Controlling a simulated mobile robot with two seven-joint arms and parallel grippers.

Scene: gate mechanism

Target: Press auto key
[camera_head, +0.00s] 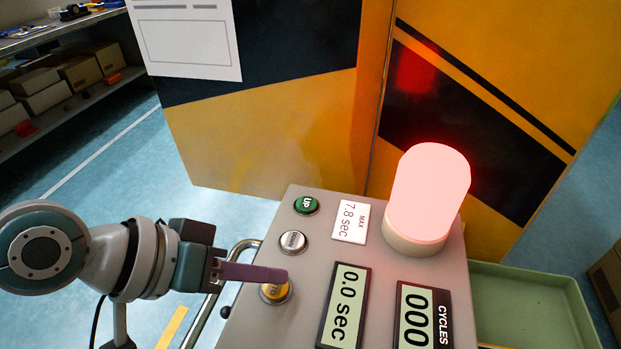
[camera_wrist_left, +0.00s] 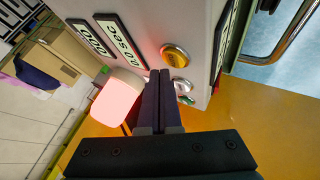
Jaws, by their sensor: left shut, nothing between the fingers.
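The auto key is a round yellow button (camera_head: 275,293) on the sloped grey control panel (camera_head: 254,325), below the green UP button (camera_head: 306,205) and the silver DOWN button (camera_head: 293,242). My left gripper (camera_head: 284,275) is shut and empty. Its fingers reach in from the left and cover the upper part of the yellow button in the head view. In the left wrist view the shut fingertips (camera_wrist_left: 159,74) end close beside the yellow button (camera_wrist_left: 174,54). I cannot tell whether they touch it. My right gripper is not in view.
A glowing red lamp (camera_head: 428,195) stands on the panel's right. The displays read 0.0 sec (camera_head: 344,304) and 000 cycles (camera_head: 415,318). A metal rail (camera_head: 213,296) runs along the panel's left side. A green tray (camera_head: 535,300) lies right. Yellow-black gate panels (camera_head: 265,130) stand behind.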

